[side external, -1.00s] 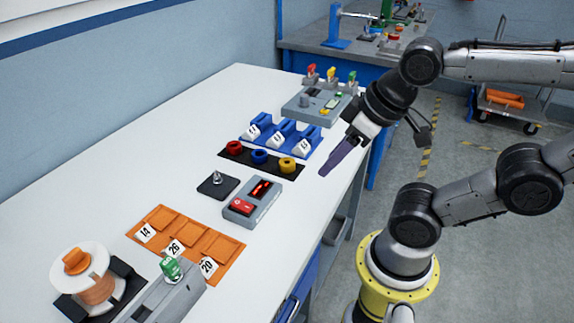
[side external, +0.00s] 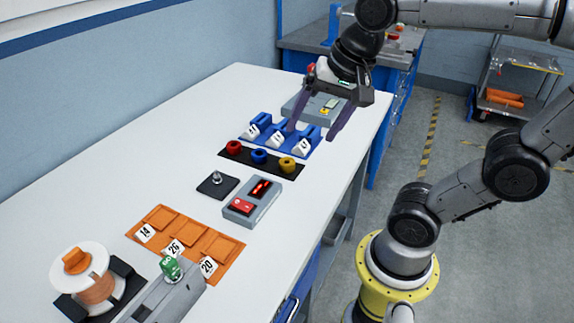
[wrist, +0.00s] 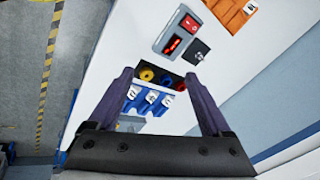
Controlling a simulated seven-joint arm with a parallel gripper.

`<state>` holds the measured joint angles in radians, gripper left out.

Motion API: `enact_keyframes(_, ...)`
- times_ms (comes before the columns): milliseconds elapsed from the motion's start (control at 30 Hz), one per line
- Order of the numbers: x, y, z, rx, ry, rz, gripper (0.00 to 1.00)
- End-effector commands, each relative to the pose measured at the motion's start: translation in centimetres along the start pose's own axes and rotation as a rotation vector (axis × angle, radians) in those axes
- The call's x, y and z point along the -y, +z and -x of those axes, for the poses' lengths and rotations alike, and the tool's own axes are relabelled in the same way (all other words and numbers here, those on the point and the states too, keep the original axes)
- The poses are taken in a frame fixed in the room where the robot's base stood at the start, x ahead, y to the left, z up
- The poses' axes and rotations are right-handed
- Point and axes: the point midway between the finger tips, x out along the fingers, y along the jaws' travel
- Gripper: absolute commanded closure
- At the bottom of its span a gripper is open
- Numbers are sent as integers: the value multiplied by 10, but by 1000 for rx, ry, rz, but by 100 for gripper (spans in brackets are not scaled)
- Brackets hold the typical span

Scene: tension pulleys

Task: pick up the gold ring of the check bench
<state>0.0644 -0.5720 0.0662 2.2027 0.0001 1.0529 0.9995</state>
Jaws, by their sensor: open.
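The gold ring (side external: 287,164) sits at the right end of a black strip (side external: 234,157), beside a blue ring (side external: 259,156) and a red ring (side external: 233,146). In the wrist view the gold ring (wrist: 146,75) shows between my fingers, nearer the left one. My gripper (side external: 312,133) is open and empty, its two purple fingers spread wide. It hangs above the bench near the blue stand, behind and above the ring strip, and touches no ring.
A blue stand (side external: 247,140) with white numbered tags lies just behind the strip. A grey box with a red switch (side external: 252,204), a dark pad with a metal post (side external: 217,185) and an orange tray (side external: 158,216) lie in front.

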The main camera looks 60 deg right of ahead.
Motion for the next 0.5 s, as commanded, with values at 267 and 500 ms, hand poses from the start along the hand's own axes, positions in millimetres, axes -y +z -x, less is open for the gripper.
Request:
enact_keyframes(267,40,-87,-40,10,221,-765,17)
enact_keyframes(500,32,-141,-93,14,365,-983,17)
